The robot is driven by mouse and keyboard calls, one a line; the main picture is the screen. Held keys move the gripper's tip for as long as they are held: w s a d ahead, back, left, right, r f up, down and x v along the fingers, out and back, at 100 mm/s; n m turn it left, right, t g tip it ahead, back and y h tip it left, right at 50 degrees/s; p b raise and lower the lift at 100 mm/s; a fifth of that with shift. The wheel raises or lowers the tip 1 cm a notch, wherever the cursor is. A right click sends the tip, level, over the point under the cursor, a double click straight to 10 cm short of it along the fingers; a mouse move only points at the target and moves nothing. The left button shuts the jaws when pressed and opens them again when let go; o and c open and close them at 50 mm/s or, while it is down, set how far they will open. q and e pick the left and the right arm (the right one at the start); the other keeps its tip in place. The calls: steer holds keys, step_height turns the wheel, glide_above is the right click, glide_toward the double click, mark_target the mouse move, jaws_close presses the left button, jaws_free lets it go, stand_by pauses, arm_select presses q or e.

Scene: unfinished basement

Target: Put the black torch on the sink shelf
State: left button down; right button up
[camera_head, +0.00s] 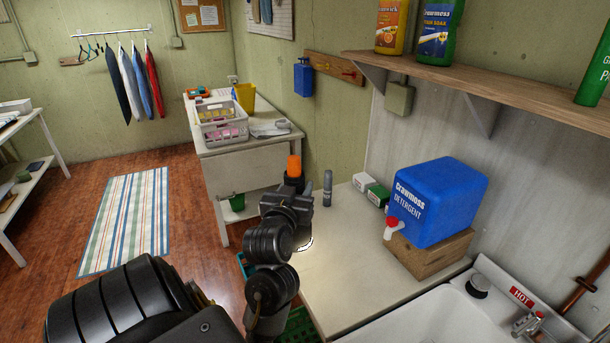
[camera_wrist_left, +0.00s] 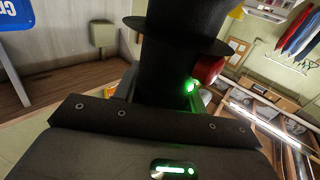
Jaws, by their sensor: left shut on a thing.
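My left gripper (camera_head: 292,196) is shut on a dark thing with an orange top, which I take to be the black torch (camera_head: 294,183). It is held upright above the counter's left edge. In the left wrist view the torch (camera_wrist_left: 178,70) is a large black cylinder with a wide flange, between the jaws. Its lower part is hidden by the gripper. The wooden shelf (camera_head: 500,90) is on the wall above the sink (camera_head: 440,315), to the right of and higher than the gripper. My right gripper is not in view.
The shelf carries an orange bottle (camera_head: 391,27), a blue-and-green bottle (camera_head: 439,32) and a green container (camera_head: 597,75), with bare board between the last two.

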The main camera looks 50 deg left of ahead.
arm_select(q)
steer(key=shift+s+r, duration=0.2)
steer(key=shift+s, duration=0.1)
steer(key=shift+d, duration=0.15)
